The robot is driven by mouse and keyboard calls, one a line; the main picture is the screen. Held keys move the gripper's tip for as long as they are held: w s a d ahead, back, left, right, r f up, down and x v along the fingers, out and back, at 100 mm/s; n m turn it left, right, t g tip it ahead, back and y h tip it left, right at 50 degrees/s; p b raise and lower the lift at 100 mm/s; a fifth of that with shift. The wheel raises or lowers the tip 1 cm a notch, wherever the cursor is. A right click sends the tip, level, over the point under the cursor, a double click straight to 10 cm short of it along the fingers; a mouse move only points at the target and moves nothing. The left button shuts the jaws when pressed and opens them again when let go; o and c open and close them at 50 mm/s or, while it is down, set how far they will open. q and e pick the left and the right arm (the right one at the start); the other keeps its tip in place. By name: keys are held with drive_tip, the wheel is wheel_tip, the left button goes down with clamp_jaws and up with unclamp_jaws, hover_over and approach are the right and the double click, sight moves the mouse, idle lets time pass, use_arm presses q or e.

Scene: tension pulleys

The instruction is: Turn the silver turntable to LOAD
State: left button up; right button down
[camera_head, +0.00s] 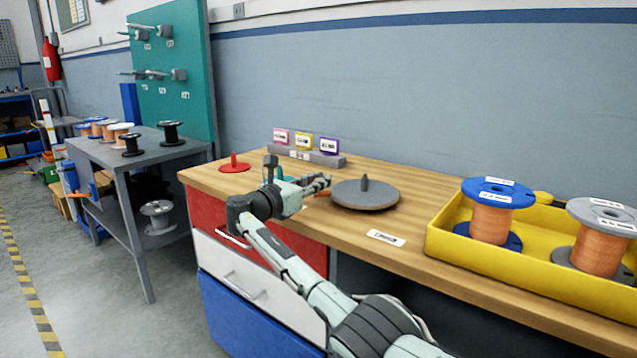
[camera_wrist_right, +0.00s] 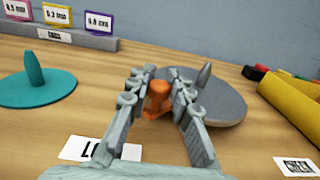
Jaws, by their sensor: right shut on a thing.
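The silver turntable (camera_head: 378,199) is a grey disc with an upright peg at its middle, lying on the wooden workbench. In the right wrist view the turntable (camera_wrist_right: 226,108) is partly behind my fingers. An orange knob (camera_wrist_right: 158,97) sits at its near left edge. My right gripper (camera_head: 322,184) reaches in from the left side of the disc. In the wrist view, the fingers of my right gripper (camera_wrist_right: 160,103) are on both sides of the orange knob, shut on it. A white label starting "LO" (camera_wrist_right: 88,149) lies on the bench, partly hidden by the gripper. My left gripper is not in view.
A red disc (camera_head: 234,167) and a teal disc (camera_wrist_right: 36,89) with pegs lie left of the turntable. A grey block (camera_head: 318,158) with coloured tags stands behind. A yellow tray (camera_head: 520,270) with spools is at right. Another label (camera_head: 386,238) lies in front.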

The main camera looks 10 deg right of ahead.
idle(0.3)
drive_tip(key=c, duration=1.3)
unclamp_jaws()
drive_tip(key=v, duration=1.2)
